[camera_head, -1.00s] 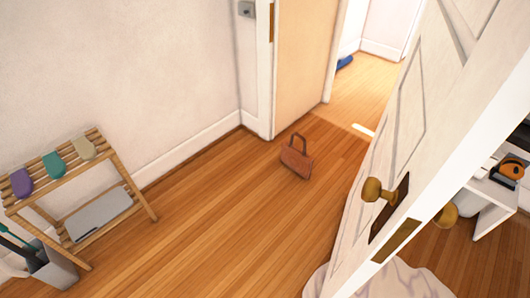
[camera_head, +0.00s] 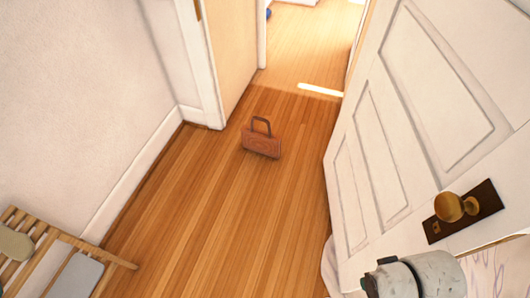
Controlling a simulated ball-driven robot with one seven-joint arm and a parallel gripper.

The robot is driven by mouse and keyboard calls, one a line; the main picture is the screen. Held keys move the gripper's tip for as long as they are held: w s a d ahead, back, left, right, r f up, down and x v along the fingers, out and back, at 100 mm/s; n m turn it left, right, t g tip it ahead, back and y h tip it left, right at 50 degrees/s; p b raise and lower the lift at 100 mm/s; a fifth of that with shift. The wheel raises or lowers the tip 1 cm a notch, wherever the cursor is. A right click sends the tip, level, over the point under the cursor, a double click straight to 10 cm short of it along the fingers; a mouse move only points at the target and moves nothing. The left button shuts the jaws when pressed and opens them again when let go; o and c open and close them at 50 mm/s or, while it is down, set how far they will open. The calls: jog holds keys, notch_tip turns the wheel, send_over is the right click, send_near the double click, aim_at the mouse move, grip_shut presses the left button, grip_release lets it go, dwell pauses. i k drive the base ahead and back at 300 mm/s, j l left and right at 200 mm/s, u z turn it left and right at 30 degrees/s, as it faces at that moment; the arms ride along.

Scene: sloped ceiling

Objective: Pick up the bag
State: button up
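The bag (camera_head: 262,145) is small and reddish brown, with a darker loop handle standing up from its top. It stands upright on the wooden floor near the doorway, in the upper middle of the head view. Part of my arm, in pale grey with dark parts, shows at the bottom right in front of the open door. I cannot make out my gripper's fingers, and nothing of mine touches the bag.
A white panelled door (camera_head: 370,150) with a brass knob (camera_head: 455,206) stands open on the right. A wooden rack (camera_head: 62,238) stands at the lower left by the wall. The floor (camera_head: 215,235) between them is clear up to the bag. A bright doorway lies beyond.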

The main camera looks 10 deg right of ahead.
aim_at(255, 140)
jog(key=i+u, duration=0.1)
jog(key=i, duration=0.45)
jog(key=j, duration=0.3)
jog(key=i+j, duration=0.1)
jog(key=j, duration=0.2)
jog(key=i+j+u, duration=0.3)
jog(key=i+j, duration=0.5)
jog(key=i+l+u, duration=0.3)
jog(key=i+l, duration=0.8)
jog(key=l, duration=0.15)
jog(key=i+l, duration=0.1)
jog(key=l, duration=0.2)
